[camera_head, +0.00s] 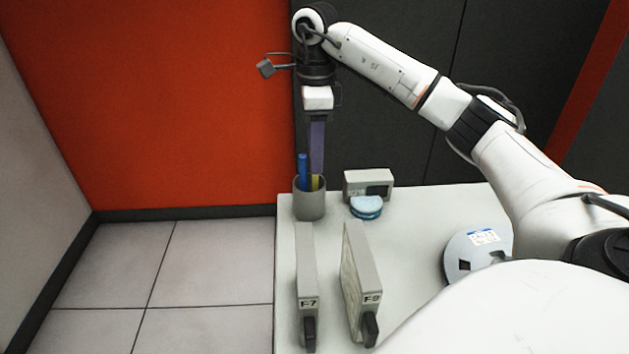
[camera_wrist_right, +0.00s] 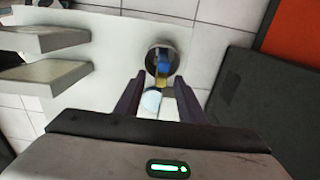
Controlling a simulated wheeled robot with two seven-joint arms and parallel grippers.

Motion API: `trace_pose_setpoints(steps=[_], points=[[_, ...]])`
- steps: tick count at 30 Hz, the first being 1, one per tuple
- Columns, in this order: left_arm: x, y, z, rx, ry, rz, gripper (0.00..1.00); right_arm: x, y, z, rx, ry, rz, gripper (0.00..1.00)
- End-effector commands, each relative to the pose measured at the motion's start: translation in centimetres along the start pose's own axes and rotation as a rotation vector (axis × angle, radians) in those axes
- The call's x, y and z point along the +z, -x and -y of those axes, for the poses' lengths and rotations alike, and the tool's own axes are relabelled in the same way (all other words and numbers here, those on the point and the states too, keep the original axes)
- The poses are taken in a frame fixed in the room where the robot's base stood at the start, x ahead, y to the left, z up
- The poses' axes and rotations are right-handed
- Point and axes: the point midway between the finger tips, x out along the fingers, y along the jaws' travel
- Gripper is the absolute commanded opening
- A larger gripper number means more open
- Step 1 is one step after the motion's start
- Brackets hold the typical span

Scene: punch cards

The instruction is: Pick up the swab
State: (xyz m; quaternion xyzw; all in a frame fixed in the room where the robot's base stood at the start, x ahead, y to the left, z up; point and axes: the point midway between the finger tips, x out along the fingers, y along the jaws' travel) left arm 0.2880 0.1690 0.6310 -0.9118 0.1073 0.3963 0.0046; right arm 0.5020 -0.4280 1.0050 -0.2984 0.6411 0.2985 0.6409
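A grey cup (camera_head: 309,204) stands at the table's back left corner. A blue stick (camera_head: 303,172) and a yellow piece (camera_head: 315,183) stand up in it. I cannot tell for sure which of them is the swab. My right gripper (camera_head: 317,172) points down just above the cup, its purple fingers partly beside the sticks. In the right wrist view the fingers (camera_wrist_right: 158,80) are apart. The cup (camera_wrist_right: 153,52) lies beyond their tips, with the blue stick (camera_wrist_right: 164,66) and yellow piece (camera_wrist_right: 160,83) near the gap. No grip shows. My left gripper is not in view.
A light blue round object (camera_head: 366,207) lies right of the cup, before a grey box (camera_head: 356,184) with a dark window. Two upright grey blocks, F-7 (camera_head: 307,275) and F-9 (camera_head: 361,280), stand in front. A round grey device (camera_head: 472,250) sits at right.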

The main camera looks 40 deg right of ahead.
Motion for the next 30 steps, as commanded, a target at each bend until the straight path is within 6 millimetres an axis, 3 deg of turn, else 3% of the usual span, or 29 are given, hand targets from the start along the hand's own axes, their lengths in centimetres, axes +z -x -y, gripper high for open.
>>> trace_pose_setpoints(steps=[6,14,20,30], points=[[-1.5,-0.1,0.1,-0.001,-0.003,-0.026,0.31,0.0,-2.6,0.0,0.0,0.0,-0.001,0.36],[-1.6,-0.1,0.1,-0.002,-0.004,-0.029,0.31,0.0,-2.8,0.0,-0.001,0.0,0.0,0.36],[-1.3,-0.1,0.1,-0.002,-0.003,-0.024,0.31,0.0,-2.8,0.0,0.0,0.0,0.0,0.02],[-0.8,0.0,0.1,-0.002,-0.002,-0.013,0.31,0.0,-2.6,0.0,-0.001,0.0,0.001,0.0]])
